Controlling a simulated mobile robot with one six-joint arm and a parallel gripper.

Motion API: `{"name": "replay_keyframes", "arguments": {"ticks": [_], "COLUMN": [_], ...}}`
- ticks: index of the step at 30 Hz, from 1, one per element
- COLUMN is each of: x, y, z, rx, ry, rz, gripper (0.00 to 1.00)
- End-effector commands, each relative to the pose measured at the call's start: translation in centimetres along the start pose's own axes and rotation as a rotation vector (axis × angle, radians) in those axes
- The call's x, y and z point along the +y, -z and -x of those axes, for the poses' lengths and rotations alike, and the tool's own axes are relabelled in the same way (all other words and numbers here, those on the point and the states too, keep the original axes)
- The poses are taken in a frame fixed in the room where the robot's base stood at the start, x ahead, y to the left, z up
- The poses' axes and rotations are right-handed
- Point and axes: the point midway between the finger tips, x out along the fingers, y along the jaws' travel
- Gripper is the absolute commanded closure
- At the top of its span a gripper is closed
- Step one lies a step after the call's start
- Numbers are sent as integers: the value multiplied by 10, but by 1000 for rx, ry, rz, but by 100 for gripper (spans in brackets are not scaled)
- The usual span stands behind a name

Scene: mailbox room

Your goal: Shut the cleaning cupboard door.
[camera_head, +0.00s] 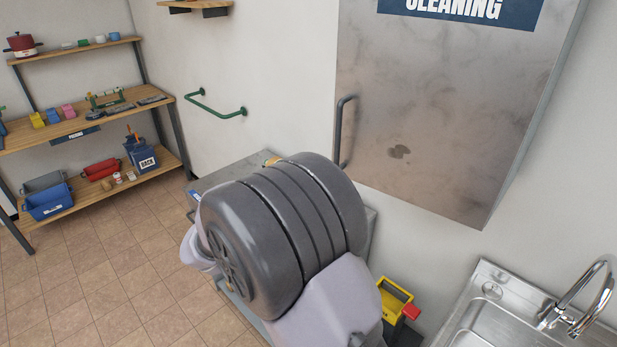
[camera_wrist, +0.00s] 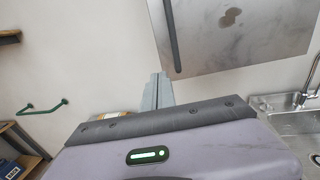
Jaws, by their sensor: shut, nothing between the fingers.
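The cleaning cupboard door (camera_head: 440,110) is a scuffed grey metal panel with a blue "CLEANING" sign (camera_head: 460,10). Its dark bar handle (camera_head: 343,130) runs upright along the left edge. In the wrist view the door (camera_wrist: 235,35) fills the upper right, and the handle (camera_wrist: 172,40) slants down to just above my fingertips. No clear gap shows at the left edge, so I cannot tell how far the door stands open. My gripper (camera_wrist: 158,88) is shut and empty, just below the handle's lower end in the picture; contact cannot be told. My arm hides it in the head view.
A metal sink with a tap (camera_head: 590,300) stands at the lower right. A yellow container (camera_head: 395,302) with a red part sits below the cupboard. A grey worktop (camera_head: 240,172) lies behind my arm. A green rail (camera_head: 215,108) and loaded wooden shelves (camera_head: 80,125) are at left.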

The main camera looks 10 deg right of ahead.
Motion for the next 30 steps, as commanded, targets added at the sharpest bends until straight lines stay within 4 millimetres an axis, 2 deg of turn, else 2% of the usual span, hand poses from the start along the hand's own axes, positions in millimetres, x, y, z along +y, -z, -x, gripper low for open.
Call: {"name": "replay_keyframes", "arguments": {"ticks": [9,15,21,30], "x": [-2,-2,-2,-2], "y": [2,2,2,2], "z": [-71,-106,-119,-120], "rx": [1,1,2,2], "ry": [7,6,5,4], "rz": [-2,-2,-2,-2], "gripper": [100,100,100,100]}}
